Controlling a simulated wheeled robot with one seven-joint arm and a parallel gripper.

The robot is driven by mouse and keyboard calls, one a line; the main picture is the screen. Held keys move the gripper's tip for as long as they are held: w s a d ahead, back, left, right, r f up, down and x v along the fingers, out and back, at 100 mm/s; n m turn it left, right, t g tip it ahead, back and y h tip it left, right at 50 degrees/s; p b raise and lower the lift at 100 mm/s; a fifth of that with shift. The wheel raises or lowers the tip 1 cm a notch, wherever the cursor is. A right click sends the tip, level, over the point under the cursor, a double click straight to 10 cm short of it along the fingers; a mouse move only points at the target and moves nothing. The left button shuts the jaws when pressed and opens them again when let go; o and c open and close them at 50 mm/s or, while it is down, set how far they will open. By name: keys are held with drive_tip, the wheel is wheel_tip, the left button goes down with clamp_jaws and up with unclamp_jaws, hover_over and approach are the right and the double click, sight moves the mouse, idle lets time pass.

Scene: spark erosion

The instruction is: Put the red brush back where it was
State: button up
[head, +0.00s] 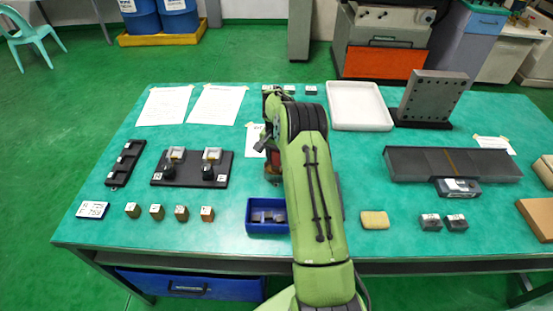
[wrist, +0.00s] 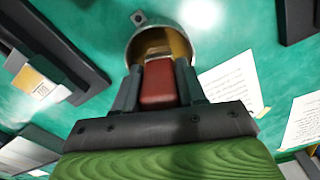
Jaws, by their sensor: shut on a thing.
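The red brush (wrist: 158,85) is between the two dark fingers of my gripper (wrist: 157,88) in the wrist view. My gripper is shut on its red block-like part. A round grey cup (wrist: 133,50) with a small lug on its rim lies just beyond the fingertips. Its inside looks yellow-brown. The far end of the brush points at the cup's opening; I cannot tell whether it is inside or above it. In the head view my arm hides most of the gripper, and only a bit of red (head: 274,156) shows beside it.
A blue bin (head: 254,226) stands in front of the arm, beside several small blocks (head: 181,213). A black fixture plate (head: 160,180) is at left. A white tray (head: 333,124) is behind at right. Paper sheets (head: 215,104) lie at back left.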

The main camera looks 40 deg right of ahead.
drive_tip(key=shift+f, duration=0.2)
drive_tip(key=o, duration=1.1)
drive_tip(key=shift+o, duration=0.2)
